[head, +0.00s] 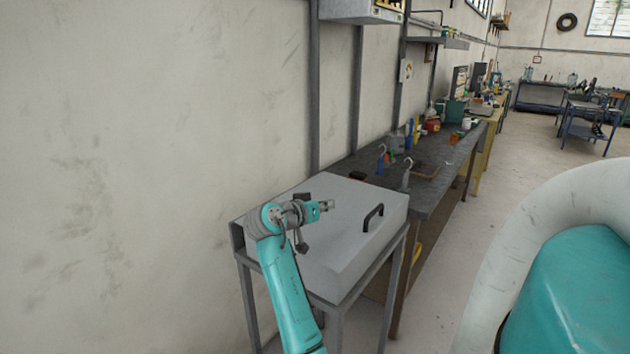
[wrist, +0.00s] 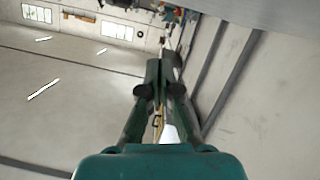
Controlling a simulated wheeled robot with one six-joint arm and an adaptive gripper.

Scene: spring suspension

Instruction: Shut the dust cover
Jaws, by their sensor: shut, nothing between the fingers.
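The dust cover (head: 343,262) is a large pale grey box-like hood with a sloping top. It sits low over a grey metal stand against the wall, and no gap shows along its visible front edge. Its black handle (head: 373,217) is on the right part of the top. My gripper (head: 327,206) is above the cover, left of the handle and apart from it. In the wrist view my gripper (wrist: 160,66) has its fingers together with nothing between them. The cover's back edge is partly hidden by my arm.
A long dark workbench (head: 437,193) with tools and bottles runs along the wall beyond the stand. Grey uprights and a wall box (head: 350,12) are above. Open floor (head: 540,150) lies to the right.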

